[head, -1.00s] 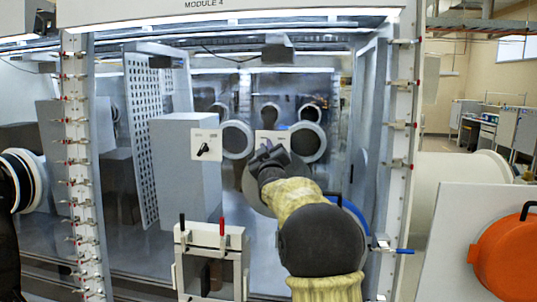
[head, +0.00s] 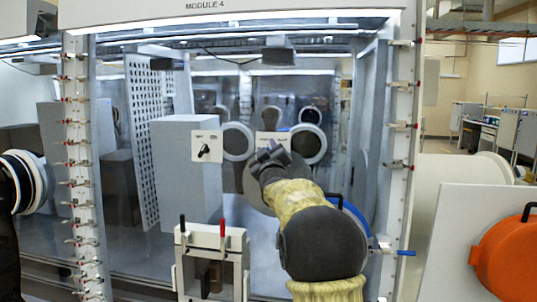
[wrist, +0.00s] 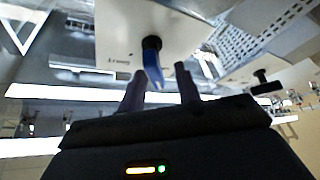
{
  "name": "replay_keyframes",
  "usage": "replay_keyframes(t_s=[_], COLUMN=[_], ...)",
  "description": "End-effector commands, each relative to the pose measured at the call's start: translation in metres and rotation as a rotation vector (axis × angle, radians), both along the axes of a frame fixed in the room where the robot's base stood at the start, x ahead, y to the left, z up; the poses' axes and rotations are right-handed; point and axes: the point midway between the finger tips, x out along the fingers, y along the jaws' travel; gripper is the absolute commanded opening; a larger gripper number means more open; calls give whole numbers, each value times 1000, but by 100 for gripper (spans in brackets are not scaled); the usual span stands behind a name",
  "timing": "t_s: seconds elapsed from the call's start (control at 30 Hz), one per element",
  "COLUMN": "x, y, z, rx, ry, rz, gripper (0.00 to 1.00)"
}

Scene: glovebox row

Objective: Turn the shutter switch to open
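A white switch plate (head: 270,136) stands inside the glovebox, partly hidden behind my gripper (head: 268,152) in the head view. In the wrist view this plate (wrist: 110,32) carries a switch with a dark hub and a blue handle (wrist: 152,62). My gripper (wrist: 160,76) is open, its two fingers either side of the blue handle, with gaps visible on both sides. The lettering on the plate is too small to read. A second white plate with a black switch handle (head: 204,149) is to the left; its handle is tilted.
A grey box (head: 185,180) stands below and behind the left switch. A perforated panel (head: 143,130) is farther left. A white frame with a black and a red handle (head: 212,240) stands at the front. An orange round cover (head: 508,258) is at right.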

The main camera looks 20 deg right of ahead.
Motion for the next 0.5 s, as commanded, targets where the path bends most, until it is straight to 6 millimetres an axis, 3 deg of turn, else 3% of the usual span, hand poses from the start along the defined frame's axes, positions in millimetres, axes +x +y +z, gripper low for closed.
replay_keyframes(t_s=[0.27, 0.5], x=[-20, -59], y=[6, 18], z=[-9, -22], rx=[0, 0], ry=[0, -1], rz=[0, 1], gripper=[33, 33])
